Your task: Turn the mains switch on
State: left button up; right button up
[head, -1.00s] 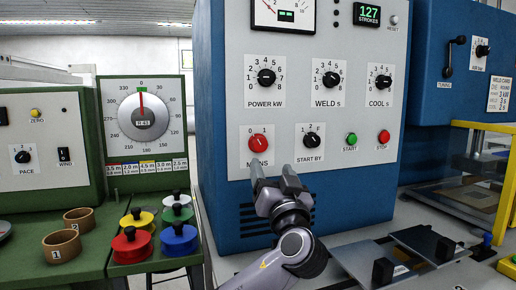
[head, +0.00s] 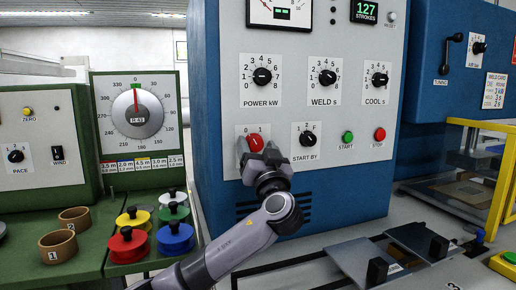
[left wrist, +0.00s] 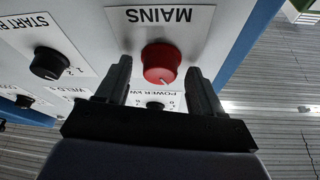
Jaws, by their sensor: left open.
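The mains switch is a red round knob (head: 256,143) on the grey panel, under the marks 0 and 1. My left gripper (head: 258,151) is open in front of it and hides its lower part and label. In the left wrist view the red knob (left wrist: 161,62) lies between and slightly beyond the open fingertips (left wrist: 160,68), with a gap on each side. The MAINS label reads upside down there. The knob's white mark is at its lower edge, slightly right, which is toward the 0 side of the panel. My right gripper is not in view.
The black START BY knob (head: 307,138) sits right of the mains switch, with the green start button (head: 347,137) and red stop button (head: 379,134) beyond. The black POWER knob (head: 262,76) is above. Vents lie below. Coloured spools (head: 175,238) stand on the green bench at left.

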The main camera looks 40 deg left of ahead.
pick_arm(q)
jog(key=c, duration=1.1)
jog(key=shift+o, duration=0.2)
jog(key=shift+m, duration=0.3)
jog(key=m+t+h, duration=0.1)
jog(key=m, duration=0.1)
jog(key=shift+m+p, duration=0.3)
jog(key=m, duration=0.1)
jog(key=m+h+p, duration=0.1)
jog(key=shift+s+r+m+t, duration=0.1)
jog(key=shift+r+m+t, duration=0.05)
jog(key=shift+m+t, duration=0.15)
jog(key=m+h+p, duration=0.1)
jog(key=m+p, duration=0.1)
jog(key=m+h+p, duration=0.1)
jog(key=m+p, duration=0.1)
jog(key=m, duration=0.1)
jog(key=shift+r+t+h, duration=0.15)
jog(key=shift+t+h, duration=0.15)
jog(key=shift+t, duration=0.1)
jog(key=shift+a+m+h+p, duration=0.1)
jog(key=shift+m+h+p, duration=0.4)
jog(key=shift+m, duration=1.6)
jog(key=shift+s+h, duration=0.1)
jog(key=shift+h, duration=0.2)
